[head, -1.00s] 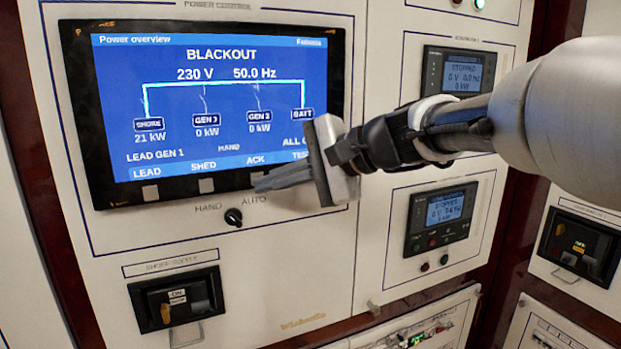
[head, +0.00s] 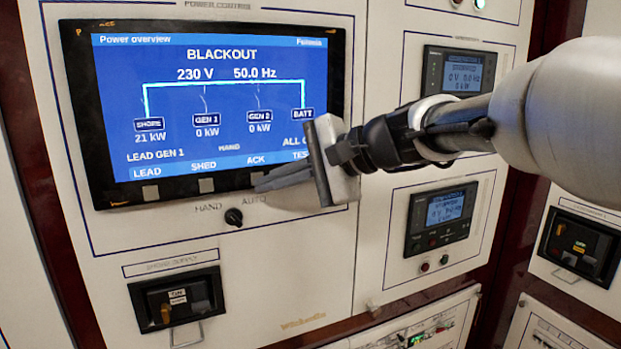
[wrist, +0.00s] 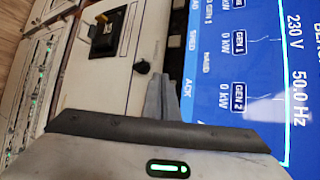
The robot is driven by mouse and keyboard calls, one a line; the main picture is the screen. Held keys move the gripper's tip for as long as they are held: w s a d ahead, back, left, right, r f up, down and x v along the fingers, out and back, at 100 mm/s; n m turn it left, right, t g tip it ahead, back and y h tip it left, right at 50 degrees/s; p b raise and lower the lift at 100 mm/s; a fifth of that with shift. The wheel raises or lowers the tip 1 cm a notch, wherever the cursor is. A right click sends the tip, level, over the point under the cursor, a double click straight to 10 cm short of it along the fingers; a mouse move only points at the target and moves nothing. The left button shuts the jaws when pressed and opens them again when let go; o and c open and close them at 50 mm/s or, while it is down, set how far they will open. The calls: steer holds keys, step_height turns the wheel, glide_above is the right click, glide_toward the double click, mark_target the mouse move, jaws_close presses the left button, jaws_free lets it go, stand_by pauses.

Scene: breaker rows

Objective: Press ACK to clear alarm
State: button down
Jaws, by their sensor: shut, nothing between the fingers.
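The power control screen (head: 220,105) shows a blue "Power overview" page reading BLACKOUT, 230 V, 50.0 Hz. The ACK label (head: 255,160) is on its bottom line, with grey square buttons in the bezel below. My gripper (head: 259,186) is shut and empty, its fingertips at the bezel just under ACK. The fingers hide the ACK button, and I cannot tell whether they touch it. In the wrist view the closed fingers (wrist: 158,85) end beside the sideways ACK label (wrist: 187,88). The LEAD button (head: 150,193) and SHED button (head: 206,186) are in plain sight to the left.
A black HAND/AUTO knob (head: 233,217) sits just below the fingertips. A shore supply breaker (head: 176,303) is at lower left. Two smaller generator panels, upper (head: 463,72) and lower (head: 441,217), are at right behind and below my arm.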

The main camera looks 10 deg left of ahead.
stand_by(0.4)
steer(key=shift+w+a, duration=0.2)
steer(key=shift+w, duration=0.2)
steer(key=shift+w+a, duration=0.25)
steer(key=shift+w, duration=0.1)
stand_by(0.6)
steer(key=shift+s+d, duration=0.1)
steer(key=shift+s, duration=0.05)
steer(key=shift+s+d, duration=0.35)
steer(key=shift+s, duration=0.2)
steer(key=s+d, duration=0.1)
steer(key=s+b, duration=0.1)
steer(key=s, duration=0.1)
steer(key=s+d+b, duration=0.1)
steer(key=shift+s+d, duration=0.15)
steer(key=shift+d, duration=0.15)
stand_by(0.3)
